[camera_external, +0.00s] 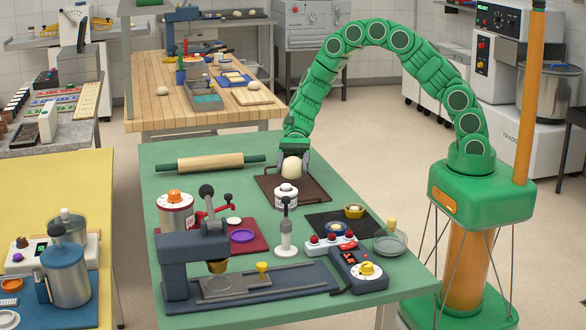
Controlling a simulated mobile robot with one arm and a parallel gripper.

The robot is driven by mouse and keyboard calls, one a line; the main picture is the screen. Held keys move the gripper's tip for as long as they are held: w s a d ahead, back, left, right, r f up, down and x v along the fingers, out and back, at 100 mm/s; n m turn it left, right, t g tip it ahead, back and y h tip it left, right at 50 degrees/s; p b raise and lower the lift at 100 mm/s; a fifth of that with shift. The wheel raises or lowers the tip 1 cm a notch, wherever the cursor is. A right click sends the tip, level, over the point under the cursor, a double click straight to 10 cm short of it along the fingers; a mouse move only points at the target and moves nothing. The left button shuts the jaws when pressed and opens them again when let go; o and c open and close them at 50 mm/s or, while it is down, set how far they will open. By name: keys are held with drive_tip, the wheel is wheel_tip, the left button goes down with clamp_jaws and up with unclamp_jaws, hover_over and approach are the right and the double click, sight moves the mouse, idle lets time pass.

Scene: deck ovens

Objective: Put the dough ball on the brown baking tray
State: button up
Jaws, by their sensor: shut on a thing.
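The pale dough ball (292,168) is between the fingers of my gripper (293,166), at the far right part of the green table. My gripper points down and is shut on the ball. The brown baking tray (310,194) lies flat on the table directly under the ball. The ball is over the back half of the tray. I cannot tell whether its underside touches the tray. A white jar in front hides part of the tray's front edge.
A rolling pin (210,163) lies on the green table (170,145) to the left. The white jar (286,197), a white stand (286,238) and a dark mat (325,220) with a small bowl are in front. A blue press (190,265) stands at front left.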

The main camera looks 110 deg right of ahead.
sight(291, 177)
drive_tip(key=shift+w+f, duration=0.2)
drive_tip(key=shift+f, duration=1.55)
drive_tip(key=o, duration=1.1)
drive_tip(key=shift+f, duration=0.1)
